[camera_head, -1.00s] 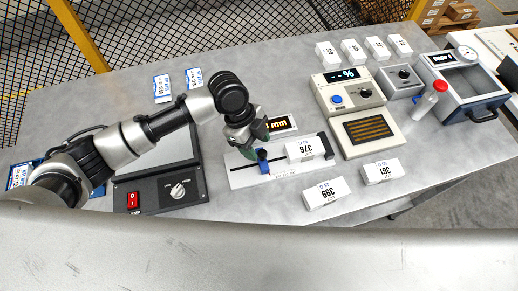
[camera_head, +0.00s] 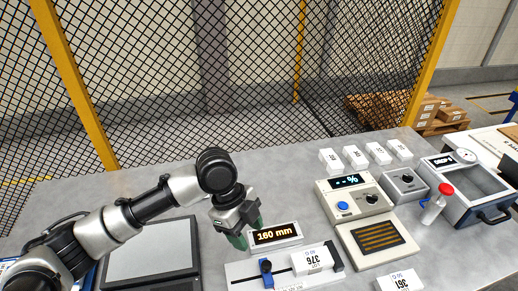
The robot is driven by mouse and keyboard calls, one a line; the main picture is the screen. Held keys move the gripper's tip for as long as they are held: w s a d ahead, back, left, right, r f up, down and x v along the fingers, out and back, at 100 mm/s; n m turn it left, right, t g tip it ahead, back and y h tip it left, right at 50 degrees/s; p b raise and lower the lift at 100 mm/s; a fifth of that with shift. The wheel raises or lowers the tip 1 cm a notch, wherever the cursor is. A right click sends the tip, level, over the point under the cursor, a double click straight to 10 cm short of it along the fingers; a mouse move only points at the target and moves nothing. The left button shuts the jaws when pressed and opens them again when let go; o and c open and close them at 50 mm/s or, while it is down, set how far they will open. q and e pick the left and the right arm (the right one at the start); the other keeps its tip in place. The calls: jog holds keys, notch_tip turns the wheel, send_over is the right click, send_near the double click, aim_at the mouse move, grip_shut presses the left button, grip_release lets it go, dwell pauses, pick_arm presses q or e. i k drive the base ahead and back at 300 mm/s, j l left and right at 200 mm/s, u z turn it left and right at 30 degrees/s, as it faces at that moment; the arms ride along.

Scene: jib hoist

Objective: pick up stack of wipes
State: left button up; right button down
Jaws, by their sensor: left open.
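I cannot make out a stack of wipes for certain in the head view. My left gripper (camera_head: 247,235) hangs over the bench with its green-tipped fingers apart and nothing seen between them. It is just left of the display reading 160 mm (camera_head: 275,234) and behind the slide gauge (camera_head: 240,274). A white block marked 376 (camera_head: 312,260) rests on the gauge. My left arm covers part of the bench at the left. My right gripper is not in view.
A meter box (camera_head: 350,203) with a slotted pad (camera_head: 375,243) stands to the right. Several small white blocks (camera_head: 354,157) stand behind it. A red-capped bottle (camera_head: 435,206) is beside an open-topped box (camera_head: 480,183). Mesh fencing (camera_head: 240,80) rises behind the bench.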

aim_at(309, 262)
jog(key=k, duration=1.5)
